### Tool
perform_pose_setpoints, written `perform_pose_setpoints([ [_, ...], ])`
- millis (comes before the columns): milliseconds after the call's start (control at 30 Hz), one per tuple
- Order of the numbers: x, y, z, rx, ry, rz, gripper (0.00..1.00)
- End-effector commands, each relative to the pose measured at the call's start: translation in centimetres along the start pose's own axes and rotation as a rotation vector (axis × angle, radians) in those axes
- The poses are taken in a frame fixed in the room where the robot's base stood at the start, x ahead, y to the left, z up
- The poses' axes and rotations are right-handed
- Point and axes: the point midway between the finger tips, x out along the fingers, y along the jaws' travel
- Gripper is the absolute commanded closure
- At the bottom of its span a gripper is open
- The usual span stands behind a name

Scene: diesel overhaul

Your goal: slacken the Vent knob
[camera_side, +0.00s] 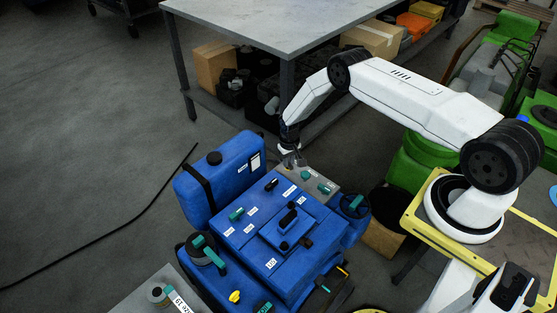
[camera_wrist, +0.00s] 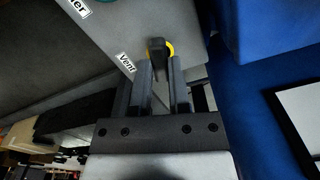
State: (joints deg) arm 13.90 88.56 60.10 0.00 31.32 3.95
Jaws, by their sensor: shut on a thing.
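The Vent knob (camera_wrist: 156,47) is a small black bar handle with a yellow collar behind it. It sits on a grey panel (camera_wrist: 125,30) beside a white label reading "Vent" (camera_wrist: 125,63). My gripper (camera_wrist: 160,65) has one finger on each side of the knob's handle and is shut on it. In the side view my gripper (camera_side: 292,157) points down at the back corner of the blue engine (camera_side: 265,230), at the grey panel's end. The knob is hidden behind the fingers there.
Green knobs (camera_side: 305,175) stand on the grey panel close to my gripper. A blue tank (camera_side: 220,180) with a black cap is just left of it. A grey workbench (camera_side: 270,25) with boxes beneath stands behind. Open floor lies to the left.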

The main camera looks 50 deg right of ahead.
Motion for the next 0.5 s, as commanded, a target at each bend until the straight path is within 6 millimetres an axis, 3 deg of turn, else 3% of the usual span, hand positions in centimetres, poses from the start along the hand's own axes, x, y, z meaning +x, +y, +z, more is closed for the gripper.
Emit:
perform_pose_setpoints([
  [500,-0.03,-0.02,0.05,-0.309,-0.001,0.000,1.00],
])
